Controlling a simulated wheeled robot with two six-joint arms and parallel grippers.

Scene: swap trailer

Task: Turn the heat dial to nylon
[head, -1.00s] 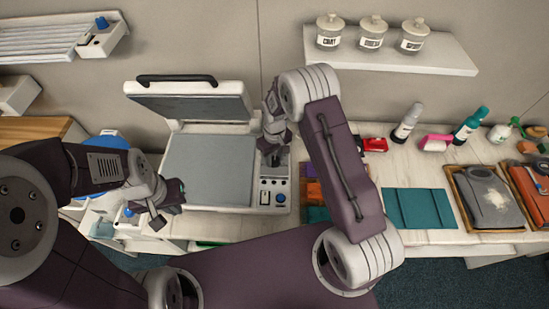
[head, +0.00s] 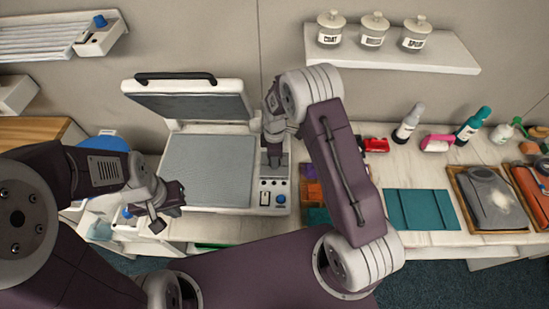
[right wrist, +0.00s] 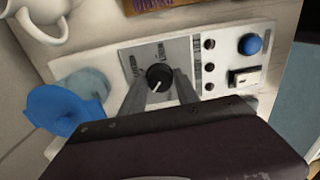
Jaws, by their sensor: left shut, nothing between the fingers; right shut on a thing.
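The heat dial (right wrist: 158,77) is a small black knob with a pale mark on the press's control panel (right wrist: 186,58). Printed labels surround it, but most are too small or blurred to read, so I cannot tell which setting the mark points to. My right gripper (right wrist: 159,86) is shut on the dial, one finger on each side; in the head view it (head: 274,160) hides the dial. The heat press (head: 208,170) stands with its lid (head: 190,100) raised. My left gripper (head: 160,215) is shut and empty, left of the press, away from the panel.
On the panel are a blue button (right wrist: 250,44), a white switch (right wrist: 243,77) and small black knobs. Right of the press lie a teal folded cloth (head: 420,209) and a framed grey garment (head: 487,200). A shelf with labelled jars (head: 373,30) hangs above.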

